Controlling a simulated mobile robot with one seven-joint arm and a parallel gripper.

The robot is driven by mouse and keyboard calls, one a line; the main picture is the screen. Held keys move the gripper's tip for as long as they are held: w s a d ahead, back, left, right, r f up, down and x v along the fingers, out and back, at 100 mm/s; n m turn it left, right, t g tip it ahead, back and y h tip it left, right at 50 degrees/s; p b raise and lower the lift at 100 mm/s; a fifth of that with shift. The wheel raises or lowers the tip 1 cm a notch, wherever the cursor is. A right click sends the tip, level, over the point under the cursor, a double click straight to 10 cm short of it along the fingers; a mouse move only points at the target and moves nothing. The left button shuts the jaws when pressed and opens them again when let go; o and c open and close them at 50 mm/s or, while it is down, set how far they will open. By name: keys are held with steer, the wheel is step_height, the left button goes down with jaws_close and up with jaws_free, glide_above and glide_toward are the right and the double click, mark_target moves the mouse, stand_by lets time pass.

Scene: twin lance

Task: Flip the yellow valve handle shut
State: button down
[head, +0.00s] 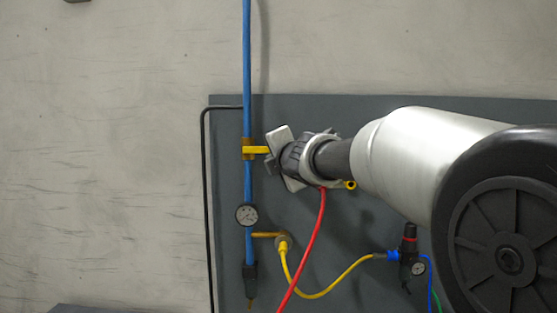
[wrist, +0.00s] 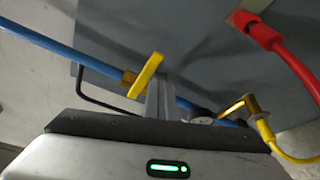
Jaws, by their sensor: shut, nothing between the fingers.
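The yellow valve handle (head: 257,150) sits on a brass valve on the upright blue pipe (head: 247,60). It sticks out to the right, crosswise to the pipe. In the wrist view the handle (wrist: 146,76) is a flat yellow bar lying across the blue pipe (wrist: 60,48), beside the brass fitting (wrist: 128,77). My gripper (head: 270,162) is just right of the handle in the head view. In the wrist view my gripper's fingers (wrist: 160,94) are together and empty, right beside the handle. I cannot tell whether they touch it.
A pressure gauge (head: 247,215) is on the pipe below the valve. A brass outlet (head: 283,243) carries a yellow hose (head: 330,292). A red hose (head: 315,240) hangs below my wrist. A regulator (head: 409,255) is at lower right. Bare wall lies left of the grey panel (head: 225,120).

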steer(key=shift+s+r, duration=0.1)
steer(key=shift+r, duration=0.65)
step_height(320, 180, down, 6)
steer(key=b, duration=0.6)
steer(key=s+r+p, duration=0.2)
steer(key=s+r, duration=0.2)
steer(key=s, duration=0.5)
steer(key=shift+s+p, duration=0.15)
steer(key=shift+p, duration=0.2)
